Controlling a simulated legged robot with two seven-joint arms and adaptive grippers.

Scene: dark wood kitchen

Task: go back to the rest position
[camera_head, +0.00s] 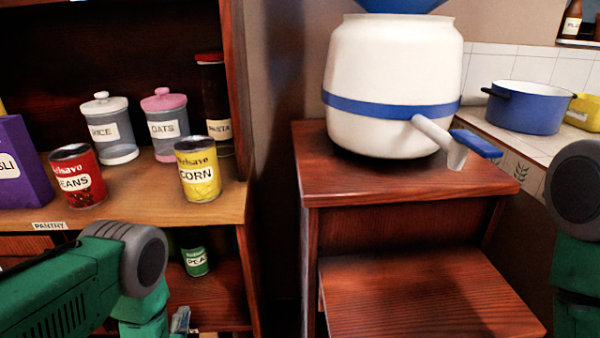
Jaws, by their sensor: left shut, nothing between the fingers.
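My left arm comes in from the lower left. Only a small grey part of my left gripper (181,321) shows at the bottom edge, in front of the lower pantry shelf. It is shut and holds nothing; most of it is hidden or cut off by the frame. My right arm shows at the right edge, and its gripper is out of view.
The pantry shelf (130,203) holds a red beans can (77,178), a yellow corn can (198,170) and jars. A green peas can (195,262) stands below. A large white dispenser (390,75) stands on the wooden step stand (470,180). A blue pot (527,108) sits behind.

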